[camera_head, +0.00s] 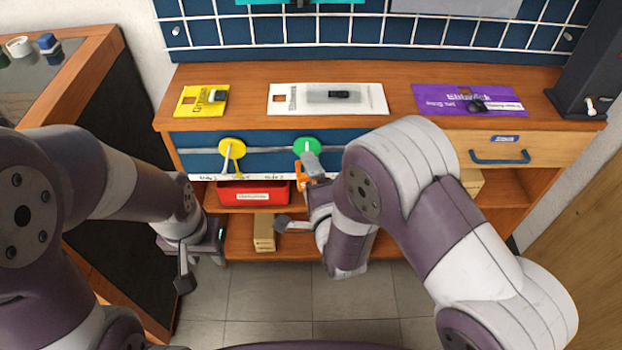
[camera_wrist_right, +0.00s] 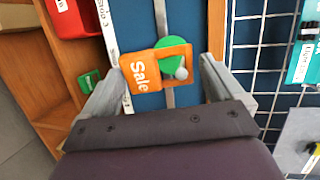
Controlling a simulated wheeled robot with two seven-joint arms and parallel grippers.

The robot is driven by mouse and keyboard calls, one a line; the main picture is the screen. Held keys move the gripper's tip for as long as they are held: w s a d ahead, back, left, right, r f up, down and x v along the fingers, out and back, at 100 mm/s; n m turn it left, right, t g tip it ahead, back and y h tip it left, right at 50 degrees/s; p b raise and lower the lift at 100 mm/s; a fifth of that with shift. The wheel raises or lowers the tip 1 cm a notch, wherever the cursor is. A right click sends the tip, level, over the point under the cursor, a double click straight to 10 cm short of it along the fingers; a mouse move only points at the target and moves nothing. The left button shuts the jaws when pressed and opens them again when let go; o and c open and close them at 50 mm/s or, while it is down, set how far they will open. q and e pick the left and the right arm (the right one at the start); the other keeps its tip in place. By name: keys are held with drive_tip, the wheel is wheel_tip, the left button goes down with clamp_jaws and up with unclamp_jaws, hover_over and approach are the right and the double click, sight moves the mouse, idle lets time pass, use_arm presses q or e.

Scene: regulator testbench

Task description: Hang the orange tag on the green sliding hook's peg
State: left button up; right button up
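The green sliding hook (camera_head: 307,146) sits on the rail at the counter's front, and its green disc (camera_wrist_right: 171,53) also shows in the right wrist view. The orange tag (camera_head: 301,176), marked "Sale" (camera_wrist_right: 139,73), is at this hook. In the right wrist view the peg's pale tip (camera_wrist_right: 181,73) shows within the tag's hole, and the hole appears to be around the peg. My right gripper (camera_head: 298,196) is open with its fingers on either side of the tag. One finger is close to the tag's printed end; contact is unclear. My left gripper (camera_head: 202,268) is open and empty, low at the left.
A yellow hook (camera_head: 231,149) is on the same rail to the left. A red bin (camera_head: 253,196) and a cardboard box (camera_head: 264,232) stand on the shelves below. Yellow, white and purple cards (camera_head: 435,98) lie on the counter. A drawer with a blue handle (camera_head: 500,158) is at right.

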drive_tip(key=shift+s, duration=0.1)
drive_tip(key=p+v, duration=0.3)
drive_tip(key=v, duration=0.9)
drive_tip(key=w+d+f+n+g+h, duration=0.2)
drive_tip(key=d+f+n+g, duration=0.1)
drive_tip(key=d+n+g, duration=0.3)
drive_tip(key=s+d+r+n+g+h, duration=0.2)
drive_tip(key=s+d+r+n+g, duration=0.1)
drive_tip(key=s+d+n+g, duration=0.5)
wheel_tip(320, 180, up, 29)
drive_tip(key=n+p, duration=0.1)
drive_tip(key=p, duration=2.7)
drive_tip(key=shift+w+d+r, duration=0.15)
drive_tip(key=shift+w+d, duration=0.1)
drive_tip(key=shift+w, duration=0.15)
